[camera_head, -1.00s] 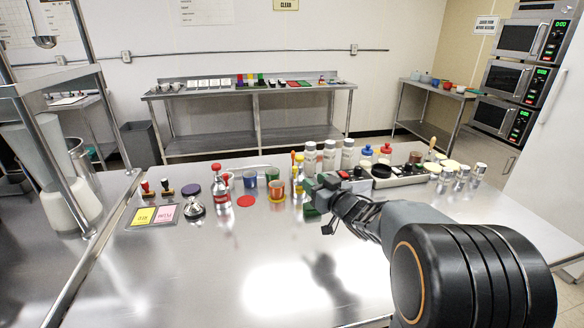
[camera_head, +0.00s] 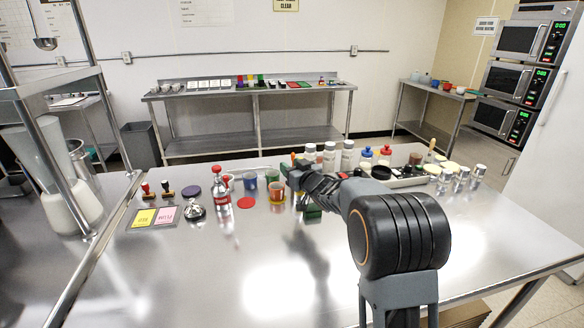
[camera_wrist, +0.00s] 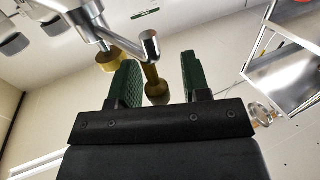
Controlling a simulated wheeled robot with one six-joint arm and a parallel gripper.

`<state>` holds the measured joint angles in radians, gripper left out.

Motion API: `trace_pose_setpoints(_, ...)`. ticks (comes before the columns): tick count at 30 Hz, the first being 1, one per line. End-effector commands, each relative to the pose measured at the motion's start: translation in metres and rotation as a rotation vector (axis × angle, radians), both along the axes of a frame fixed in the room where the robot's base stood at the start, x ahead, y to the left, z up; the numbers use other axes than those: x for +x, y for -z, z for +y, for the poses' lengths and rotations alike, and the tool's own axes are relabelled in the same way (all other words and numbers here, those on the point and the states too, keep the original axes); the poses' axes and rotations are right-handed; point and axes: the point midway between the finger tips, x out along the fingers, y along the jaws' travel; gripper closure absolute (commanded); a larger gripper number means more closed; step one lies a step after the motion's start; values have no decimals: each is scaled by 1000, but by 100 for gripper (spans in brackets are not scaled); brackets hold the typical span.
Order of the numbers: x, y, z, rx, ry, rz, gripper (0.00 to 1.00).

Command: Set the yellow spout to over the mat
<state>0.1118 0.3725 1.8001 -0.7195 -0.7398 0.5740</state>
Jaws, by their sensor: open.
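In the wrist view, a chrome crossbar carries a yellow stem with a rounded end (camera_wrist: 155,86), likely the yellow spout. It shows between the two green fingers of my gripper (camera_wrist: 160,80), which are apart; I see no clear contact. A second yellow piece (camera_wrist: 106,62) on a chrome post is outside the left finger. In the head view, my gripper (camera_head: 291,168) is at the back of the steel counter and largely hides the spout. A flat red disc (camera_head: 246,203) lies bare left of it, and an orange cup (camera_head: 277,190) stands on a yellow disc; which is the mat I cannot tell.
A red-topped bottle (camera_head: 221,190), a blue mug (camera_head: 250,181) and a dark green block (camera_head: 313,212) are close by. Shakers (camera_head: 347,157) and a tray of jars (camera_head: 408,180) stand behind my arm to the right. The front of the counter (camera_head: 190,275) is clear.

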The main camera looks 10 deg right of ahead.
Motion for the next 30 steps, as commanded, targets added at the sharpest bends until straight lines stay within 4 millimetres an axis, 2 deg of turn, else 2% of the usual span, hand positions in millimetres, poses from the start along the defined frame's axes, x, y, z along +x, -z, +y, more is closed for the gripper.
trace_pose_setpoints(6, 0, 0, 0, 0, 0, 0, 59)
trace_pose_setpoints(19, 0, 0, 0, 0, 0, 0, 100)
trace_pose_setpoints(30, 1, 1, 1, 0, 2, -1, 100)
